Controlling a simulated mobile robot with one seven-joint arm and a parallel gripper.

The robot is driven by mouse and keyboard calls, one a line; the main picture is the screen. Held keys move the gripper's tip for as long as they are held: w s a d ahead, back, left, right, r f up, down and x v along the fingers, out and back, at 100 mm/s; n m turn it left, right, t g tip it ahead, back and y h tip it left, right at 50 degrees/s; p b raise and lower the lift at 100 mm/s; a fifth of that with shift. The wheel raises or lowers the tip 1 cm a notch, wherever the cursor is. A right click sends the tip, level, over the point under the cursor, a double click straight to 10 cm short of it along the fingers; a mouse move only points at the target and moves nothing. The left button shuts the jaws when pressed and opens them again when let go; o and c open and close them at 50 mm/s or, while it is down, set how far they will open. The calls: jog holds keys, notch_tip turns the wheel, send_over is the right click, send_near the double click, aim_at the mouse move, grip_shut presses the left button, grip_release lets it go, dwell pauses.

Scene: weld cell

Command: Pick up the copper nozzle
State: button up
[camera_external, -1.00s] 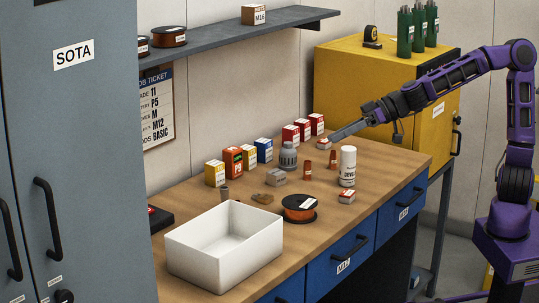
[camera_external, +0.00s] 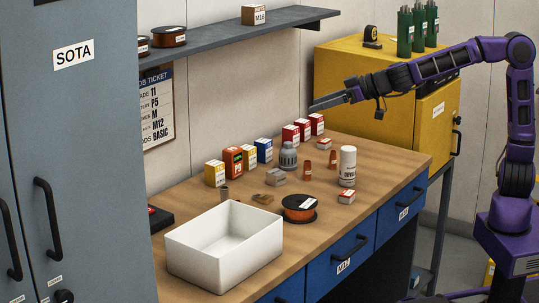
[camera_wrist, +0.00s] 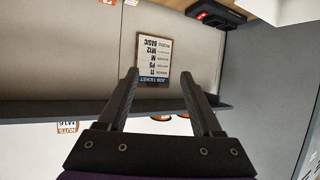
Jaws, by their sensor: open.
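Two small copper-coloured tapered pieces stand upright on the workbench in the external view: one copper piece (camera_external: 307,171) nearer the front and another copper piece (camera_external: 332,160) to its right. I cannot tell which is the copper nozzle. My gripper (camera_external: 314,106) is in the air above the back of the bench, higher than the boxes and apart from both pieces. In the wrist view my gripper (camera_wrist: 162,82) has its two fingers spread with nothing between them. Neither copper piece can be made out in the wrist view.
The wooden workbench (camera_external: 385,165) holds a white open bin (camera_external: 195,262), a wire spool (camera_external: 299,212), a grey cylinder (camera_external: 288,158), a white bottle (camera_external: 347,167) and several small boxes. A shelf (camera_external: 235,38) juts from the wall at left. A yellow cabinet (camera_external: 335,70) stands behind the bench.

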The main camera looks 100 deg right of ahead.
jog(key=w+d+r+n+t, duration=0.1)
jog(key=w+d+r+n, duration=0.15)
jog(key=d+r, duration=0.2)
jog(key=s+d+f+n+g+y, duration=0.1)
jog(key=d+f+n+g+y, duration=0.1)
jog(key=d+f, duration=0.2)
jog(key=s+d+f+m+g+y, duration=0.1)
jog(key=s+d+f+m+g, duration=0.1)
jog(key=s+d+f+g, duration=0.55)
jog(key=s+d+f+m+t+y, duration=0.15)
jog(key=s+d+f, duration=0.35)
jog(key=s+d, duration=0.65)
jog(key=g, duration=0.1)
send_near(335, 169)
jog(key=shift+w+f+h, duration=0.1)
jog(key=shift+w+h, duration=0.35)
jog(key=shift+w, duration=0.1)
jog(key=shift+d+b+x, duration=0.15)
jog(key=shift+b+x, duration=0.05)
jog(key=shift+x, duration=1.3)
jog(key=shift+d+b+x, duration=0.15)
jog(key=shift+x, duration=1.35)
jog(key=shift+w, duration=0.1)
